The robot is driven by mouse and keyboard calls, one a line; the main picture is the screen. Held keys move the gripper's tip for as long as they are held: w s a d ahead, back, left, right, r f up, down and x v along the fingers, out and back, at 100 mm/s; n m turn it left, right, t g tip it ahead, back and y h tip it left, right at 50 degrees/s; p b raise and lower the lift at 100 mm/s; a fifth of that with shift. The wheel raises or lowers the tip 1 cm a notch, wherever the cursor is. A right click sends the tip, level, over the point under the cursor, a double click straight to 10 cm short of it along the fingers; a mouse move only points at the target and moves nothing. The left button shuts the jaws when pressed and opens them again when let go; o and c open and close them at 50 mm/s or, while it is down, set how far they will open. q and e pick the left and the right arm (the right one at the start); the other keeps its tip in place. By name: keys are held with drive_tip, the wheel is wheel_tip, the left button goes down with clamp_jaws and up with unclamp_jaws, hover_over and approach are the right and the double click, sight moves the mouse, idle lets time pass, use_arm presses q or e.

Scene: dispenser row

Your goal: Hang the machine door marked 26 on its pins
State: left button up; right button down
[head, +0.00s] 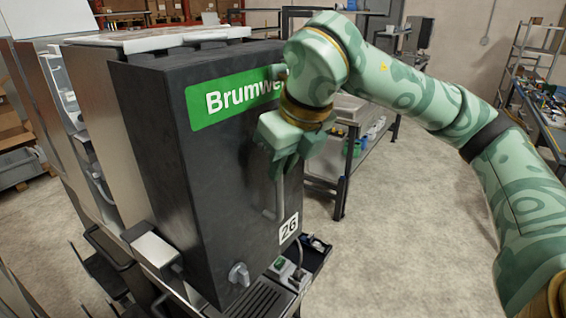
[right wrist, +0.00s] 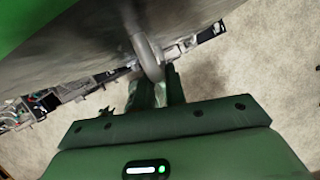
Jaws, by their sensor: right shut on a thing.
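The machine door (head: 190,170) is a tall black panel with a green "Brumwe…" sign (head: 235,97), partly covered by my arm, and a white label 26 (head: 288,228) at its lower right. It stands about upright in the head view. My right gripper (head: 283,168) is shut on the grey bar handle (head: 279,198) near the door's right edge. The right wrist view shows the handle (right wrist: 148,55) at the fingers (right wrist: 165,88). The hinge pins do not show clearly, and I cannot tell whether the door sits on them. My left gripper is out of view.
A grey knob (head: 238,275) shows low on the door's front. A drip grille (head: 262,300) and a tray of small parts (head: 305,258) lie below. An opened machine interior (head: 75,110) is at left. A workbench (head: 355,130) stands behind; floor at right is clear.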

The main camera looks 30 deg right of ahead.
drive_tip(key=c, duration=1.7)
unclamp_jaws()
drive_tip(key=shift+w, duration=0.15)
drive_tip(key=o, duration=0.3)
drive_tip(key=shift+w+a, duration=0.15)
drive_tip(key=shift+w, duration=0.05)
drive_tip(key=shift+o, duration=0.2)
drive_tip(key=p+v, duration=0.2)
drive_tip(key=v, duration=1.4)
drive_tip(key=shift+s, duration=0.25)
drive_tip(key=shift+r, duration=0.15)
